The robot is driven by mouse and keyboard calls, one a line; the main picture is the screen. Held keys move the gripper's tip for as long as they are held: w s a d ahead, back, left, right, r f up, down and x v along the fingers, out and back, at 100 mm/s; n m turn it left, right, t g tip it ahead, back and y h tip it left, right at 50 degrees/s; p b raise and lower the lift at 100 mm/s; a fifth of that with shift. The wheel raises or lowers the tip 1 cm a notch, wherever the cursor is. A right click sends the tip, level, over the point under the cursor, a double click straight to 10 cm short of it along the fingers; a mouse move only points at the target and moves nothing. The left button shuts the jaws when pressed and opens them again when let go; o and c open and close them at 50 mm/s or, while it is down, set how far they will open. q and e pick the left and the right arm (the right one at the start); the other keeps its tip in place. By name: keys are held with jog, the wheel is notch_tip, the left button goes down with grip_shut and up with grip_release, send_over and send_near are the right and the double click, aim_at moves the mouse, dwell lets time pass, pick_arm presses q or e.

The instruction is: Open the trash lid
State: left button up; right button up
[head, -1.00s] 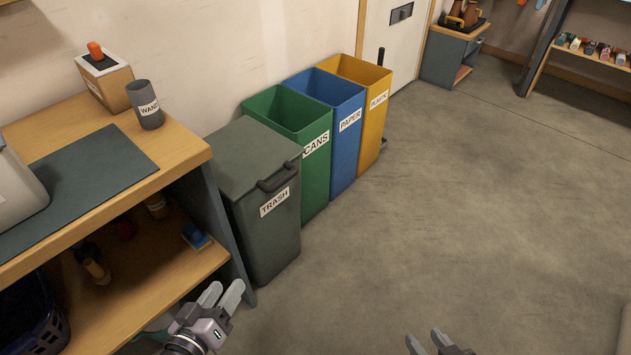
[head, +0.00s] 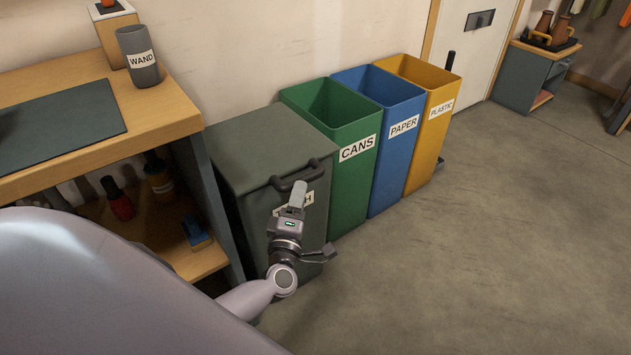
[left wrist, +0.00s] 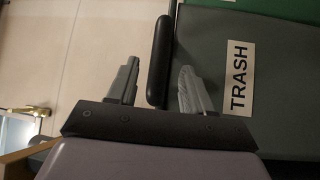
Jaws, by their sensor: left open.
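The dark green trash bin (head: 240,190) stands at the left end of a row of bins, with its flat lid (head: 265,145) closed. A dark bar handle (head: 290,183) sits on the lid's front edge. My left gripper (head: 296,195) is in front of the bin just below the handle and hides part of the TRASH label. In the left wrist view the open left gripper (left wrist: 158,85) has the handle (left wrist: 160,62) between its fingers, nearer the left part of the label (left wrist: 238,77); I cannot tell whether a finger touches it. My right gripper is not in view.
Open green (head: 345,155), blue (head: 385,135) and yellow (head: 425,115) bins stand to the right. A wooden shelf unit (head: 165,120) with a wand cup (head: 140,58) stands close on the left. The floor (head: 480,260) at right is clear.

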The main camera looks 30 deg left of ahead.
aim_at(303, 179)
pick_arm(q)
jog(key=shift+b+x, duration=0.55)
jog(key=shift+x, duration=2.45)
grip_shut()
